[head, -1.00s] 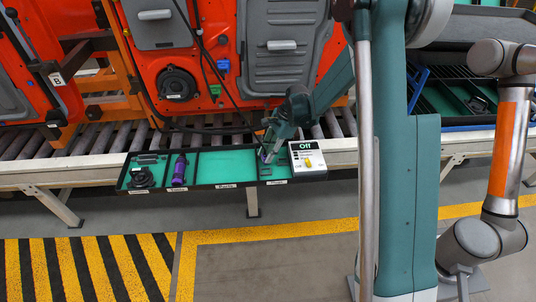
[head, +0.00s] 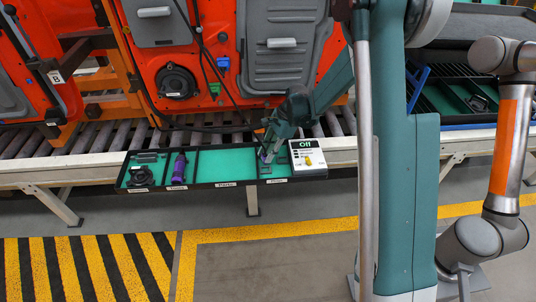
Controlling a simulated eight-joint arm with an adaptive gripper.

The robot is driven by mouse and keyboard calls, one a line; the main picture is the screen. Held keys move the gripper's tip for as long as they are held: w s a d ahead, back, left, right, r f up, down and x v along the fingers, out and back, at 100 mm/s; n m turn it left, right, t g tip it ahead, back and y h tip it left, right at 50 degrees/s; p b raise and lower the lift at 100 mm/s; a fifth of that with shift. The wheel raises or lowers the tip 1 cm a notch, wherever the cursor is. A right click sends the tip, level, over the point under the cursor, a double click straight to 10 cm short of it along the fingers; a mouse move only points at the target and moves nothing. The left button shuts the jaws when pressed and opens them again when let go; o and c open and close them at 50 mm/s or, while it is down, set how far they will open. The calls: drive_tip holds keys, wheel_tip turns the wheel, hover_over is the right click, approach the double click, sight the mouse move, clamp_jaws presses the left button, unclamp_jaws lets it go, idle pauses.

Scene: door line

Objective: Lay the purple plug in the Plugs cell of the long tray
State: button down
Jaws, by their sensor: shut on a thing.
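The long tray (head: 216,184) lies along the front edge of the conveyor, with a green floor and dark dividers. Its rightmost cell (head: 276,170) has a front label that appears to read Plugs. My gripper (head: 264,156) points down at the left part of that cell, near its divider. It is shut on the purple plug (head: 263,157), of which only a small purple patch shows between the fingers. Whether the plug touches the tray floor I cannot tell. A dark grey piece lies in the same cell, below the gripper.
A black round part (head: 140,176) and a purple tool (head: 179,168) lie in the tray's left cells; the wide middle cell is empty. A switch box (head: 308,158) with a yellow knob stands right of the tray. Orange doors (head: 230,40) with hanging cables stand behind.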

drive_tip(key=shift+f, duration=0.15)
drive_tip(key=c, duration=2)
unclamp_jaws()
drive_tip(key=shift+f, duration=0.15)
drive_tip(key=shift+c, duration=0.2)
drive_tip(key=v, duration=1.2)
